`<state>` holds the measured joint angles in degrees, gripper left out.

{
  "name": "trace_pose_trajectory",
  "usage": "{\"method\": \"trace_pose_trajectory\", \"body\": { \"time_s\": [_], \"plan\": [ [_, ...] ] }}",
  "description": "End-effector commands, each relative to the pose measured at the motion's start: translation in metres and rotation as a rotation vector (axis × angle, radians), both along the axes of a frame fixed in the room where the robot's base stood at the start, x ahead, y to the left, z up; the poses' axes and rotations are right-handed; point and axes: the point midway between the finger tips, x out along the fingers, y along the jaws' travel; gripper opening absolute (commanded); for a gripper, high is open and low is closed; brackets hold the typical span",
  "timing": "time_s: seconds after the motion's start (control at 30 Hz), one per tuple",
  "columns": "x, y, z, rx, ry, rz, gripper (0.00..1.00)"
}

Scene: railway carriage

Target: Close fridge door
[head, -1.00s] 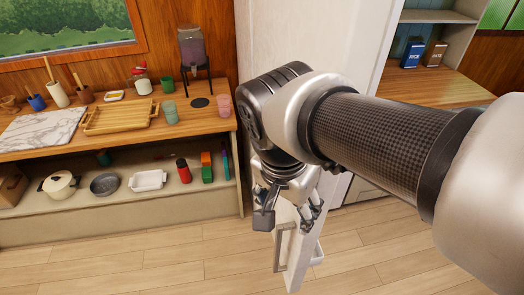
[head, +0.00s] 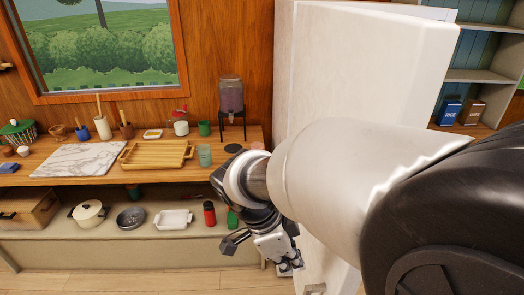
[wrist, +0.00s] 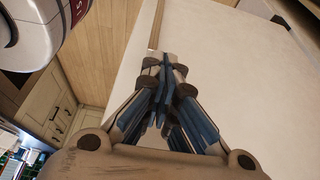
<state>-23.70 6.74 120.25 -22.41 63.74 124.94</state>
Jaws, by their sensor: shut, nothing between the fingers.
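The tall white fridge (head: 370,60) stands right of the counter in the head view, with my arm across much of it. A white door panel (head: 325,258) shows below my arm, with part of a handle (head: 315,290) at the bottom edge of the picture. I cannot tell how far the door stands open. My gripper (head: 289,269) is shut and empty, low beside the panel's left side. In the wrist view my gripper (wrist: 164,65) is shut in front of a broad white panel (wrist: 235,70), apparently the door. Whether the fingers touch it is unclear.
A wooden counter (head: 65,181) with a marble board (head: 80,160), a wooden tray (head: 155,155) and a drink dispenser (head: 231,95) is at left. Pots and bottles sit on its lower shelf. Shelves with boxes (head: 448,112) stand at right. Some floor (head: 150,283) is clear.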

Motion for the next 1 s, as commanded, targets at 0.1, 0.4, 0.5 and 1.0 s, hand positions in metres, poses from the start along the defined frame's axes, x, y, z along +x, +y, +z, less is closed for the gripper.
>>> {"method": "trace_pose_trajectory", "body": {
  "time_s": [0.1, 0.4, 0.5, 1.0],
  "plan": [
    [-0.001, -0.01, -0.027, -0.002, 0.004, -0.001, 0.0],
    [0.001, -0.046, -0.026, 0.001, -0.001, -0.002, 0.0],
    [0.001, -0.05, -0.025, 0.001, 0.0, -0.001, 0.0],
    [0.0, -0.055, -0.024, 0.0, -0.001, 0.008, 0.0]
  ]
}}
